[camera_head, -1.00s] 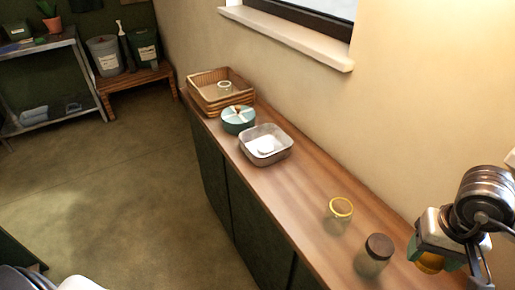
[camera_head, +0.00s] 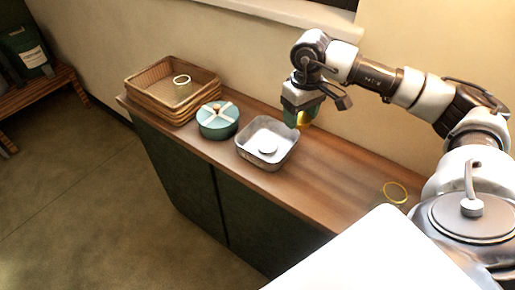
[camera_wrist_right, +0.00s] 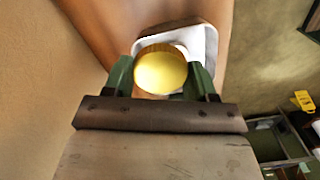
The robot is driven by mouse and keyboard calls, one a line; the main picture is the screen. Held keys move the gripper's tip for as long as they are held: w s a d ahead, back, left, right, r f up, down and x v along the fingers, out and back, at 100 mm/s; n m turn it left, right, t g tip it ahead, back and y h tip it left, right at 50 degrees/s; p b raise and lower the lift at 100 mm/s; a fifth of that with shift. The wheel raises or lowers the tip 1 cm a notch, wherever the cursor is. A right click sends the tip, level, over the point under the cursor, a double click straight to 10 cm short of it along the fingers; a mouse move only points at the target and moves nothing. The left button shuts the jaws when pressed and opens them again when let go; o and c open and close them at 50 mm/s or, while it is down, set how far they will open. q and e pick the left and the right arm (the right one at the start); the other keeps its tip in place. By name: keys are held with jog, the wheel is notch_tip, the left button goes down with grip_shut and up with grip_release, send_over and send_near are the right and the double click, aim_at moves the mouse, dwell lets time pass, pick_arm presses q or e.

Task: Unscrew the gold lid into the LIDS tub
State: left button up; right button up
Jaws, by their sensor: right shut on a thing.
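My right gripper (camera_head: 301,114) is shut on the gold lid (camera_head: 305,118), just right of the metal tub in the head view. In the right wrist view, the gold lid (camera_wrist_right: 160,73) sits between the two green fingers of the gripper (camera_wrist_right: 160,80). Part of the tub (camera_wrist_right: 206,45) shows behind the lid there. The square metal tub (camera_head: 247,151) stands on the wooden counter with a round white thing in it; no LIDS label is readable. A glass jar with a gold rim (camera_head: 395,192) stands to the right, partly hidden. My left gripper is out of view.
A teal round tin (camera_head: 218,128) with a pale cross on top stands left of the tub. Wicker baskets (camera_head: 150,103), with a ring-like thing inside, stand at the counter's far end. The wooden counter (camera_head: 325,178) is bare between tub and jar. A wall runs behind.

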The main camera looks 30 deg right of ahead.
jog(key=s+d, duration=0.1)
jog(key=d, duration=0.3)
jog(key=p, duration=0.4)
send_over(268, 145)
notch_tip(268, 145, down, 6)
jog(key=shift+f, duration=0.1)
notch_tip(268, 145, down, 4)
jog(key=shift+f+p, duration=0.1)
jog(key=shift+p, duration=0.75)
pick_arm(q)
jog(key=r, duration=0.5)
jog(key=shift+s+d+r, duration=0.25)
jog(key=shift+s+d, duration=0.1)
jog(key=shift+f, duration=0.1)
pick_arm(e)
jog(key=shift+a+f, duration=0.1)
pick_arm(q)
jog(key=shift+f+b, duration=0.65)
jog(key=shift+b, duration=0.15)
pick_arm(e)
jog(key=shift+f, duration=0.5)
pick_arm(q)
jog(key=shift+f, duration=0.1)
